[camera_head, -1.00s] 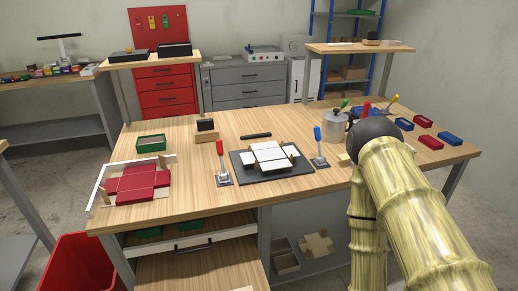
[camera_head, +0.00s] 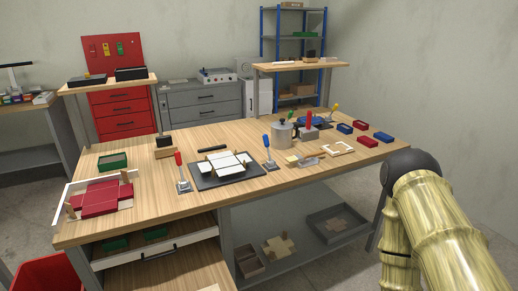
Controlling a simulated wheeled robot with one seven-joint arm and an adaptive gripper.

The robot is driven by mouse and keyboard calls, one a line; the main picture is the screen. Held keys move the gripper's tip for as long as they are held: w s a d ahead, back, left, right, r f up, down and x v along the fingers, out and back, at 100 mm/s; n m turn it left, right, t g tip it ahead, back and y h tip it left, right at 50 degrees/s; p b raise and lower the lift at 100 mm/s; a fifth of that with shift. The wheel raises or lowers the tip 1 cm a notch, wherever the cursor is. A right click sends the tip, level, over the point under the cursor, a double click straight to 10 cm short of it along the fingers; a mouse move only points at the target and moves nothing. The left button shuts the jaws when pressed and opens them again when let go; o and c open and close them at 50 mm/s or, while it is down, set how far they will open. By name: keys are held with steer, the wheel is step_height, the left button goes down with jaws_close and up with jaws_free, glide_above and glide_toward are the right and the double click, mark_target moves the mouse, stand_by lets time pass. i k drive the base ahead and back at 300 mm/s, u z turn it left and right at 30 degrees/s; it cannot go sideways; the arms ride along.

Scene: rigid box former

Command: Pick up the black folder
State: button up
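A slim black bar (camera_head: 212,149), the only thing that looks like the black folder, lies flat on the wooden workbench (camera_head: 330,166). It is just behind the dark mat (camera_head: 203,182) that carries the white box panels (camera_head: 225,161). Nothing covers the bar, and there is bare wood around it. My gripper is not in view. Only my arm (camera_head: 430,215), with a bamboo-like surface and a dark joint, shows at the right, off the bench's right end and well apart from the bar.
Upright tools with a red handle (camera_head: 178,158) and a blue handle (camera_head: 266,140) flank the mat. A black-topped wooden block (camera_head: 165,147) stands left of the bar. A metal pot (camera_head: 283,133) stands to the right. Small red and blue trays (camera_head: 383,138) lie at the right end.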

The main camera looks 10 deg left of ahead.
mark_target(222, 147)
steer(key=z, duration=1.45)
steer(key=i, duration=1.65)
steer(key=u, duration=2.35)
